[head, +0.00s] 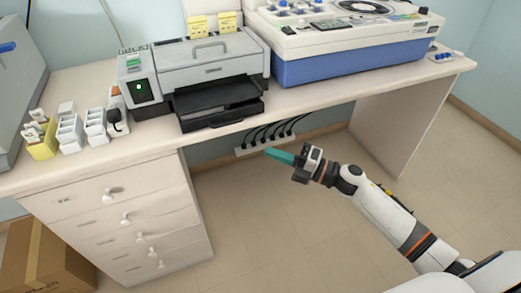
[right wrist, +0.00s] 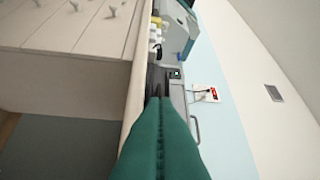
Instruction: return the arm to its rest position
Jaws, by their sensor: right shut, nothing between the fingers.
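My right arm (head: 385,213) comes in from the lower right in the head view. Its gripper (head: 279,156) has green fingers and points left, in front of the desk's open knee space. The gripper is shut and empty. In the right wrist view the two green fingers (right wrist: 160,130) lie together, pointing toward the desk edge and the machines behind it. My left gripper does not show in either view.
The desk (head: 330,95) carries a grey printer-like machine (head: 215,58), a blue and white device (head: 345,62) and small white containers (head: 70,132). Drawers (head: 115,215) stand at the left, beside a cardboard box (head: 45,262). Open floor (head: 260,225) lies below my right gripper.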

